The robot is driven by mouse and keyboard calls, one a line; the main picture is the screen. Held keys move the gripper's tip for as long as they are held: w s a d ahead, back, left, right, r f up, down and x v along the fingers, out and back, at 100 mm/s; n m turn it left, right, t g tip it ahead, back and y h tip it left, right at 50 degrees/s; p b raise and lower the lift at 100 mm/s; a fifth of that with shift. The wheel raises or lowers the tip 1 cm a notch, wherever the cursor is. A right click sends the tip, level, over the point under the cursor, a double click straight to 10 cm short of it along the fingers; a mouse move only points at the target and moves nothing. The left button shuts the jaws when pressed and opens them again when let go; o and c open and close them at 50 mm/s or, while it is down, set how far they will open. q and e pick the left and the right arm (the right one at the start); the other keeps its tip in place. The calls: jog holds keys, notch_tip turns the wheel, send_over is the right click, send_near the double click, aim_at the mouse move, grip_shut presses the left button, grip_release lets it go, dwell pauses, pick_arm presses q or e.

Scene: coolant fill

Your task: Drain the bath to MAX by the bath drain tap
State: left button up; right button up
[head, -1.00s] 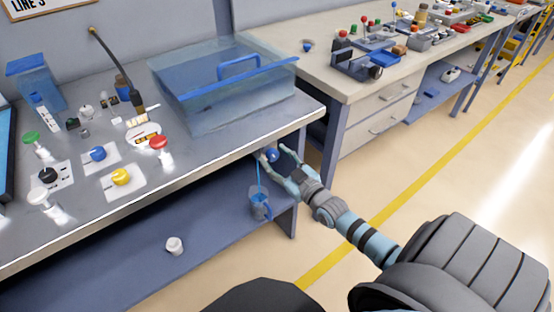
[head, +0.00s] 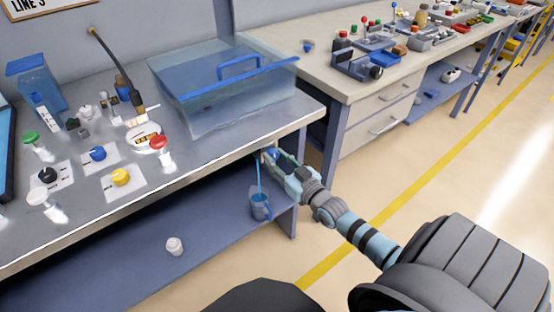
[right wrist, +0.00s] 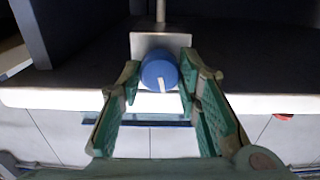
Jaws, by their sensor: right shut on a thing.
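The bath (head: 225,90) is a clear bluish tank at the back right of the bench, with a blue bar and handle on top. The bath drain tap is a round blue knob (right wrist: 158,72) with a white mark pointing down in the right wrist view. It sits below the bench's front edge and is mostly hidden in the head view. My right gripper (head: 273,158) is shut on the knob, one finger on each side. A thin blue stream or tube (head: 258,178) runs down to a blue bucket (head: 260,206). The bath's level marks are too small to read. My left gripper is out of view.
The grey bench (head: 200,158) holds red, yellow, blue, black and green knobs and a blue container (head: 35,82). A small white cup (head: 174,246) stands on the lower shelf (head: 130,270). A second bench with drawers (head: 375,118) is at the right.

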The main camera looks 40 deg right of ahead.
jog(key=shift+m, duration=1.1)
jog(key=o, duration=1.1)
jog(key=shift+o, duration=0.2)
jog(key=shift+s, duration=0.1)
jog(key=s, duration=1.1)
jog(key=shift+s+a, duration=0.15)
jog(key=shift+s, duration=0.25)
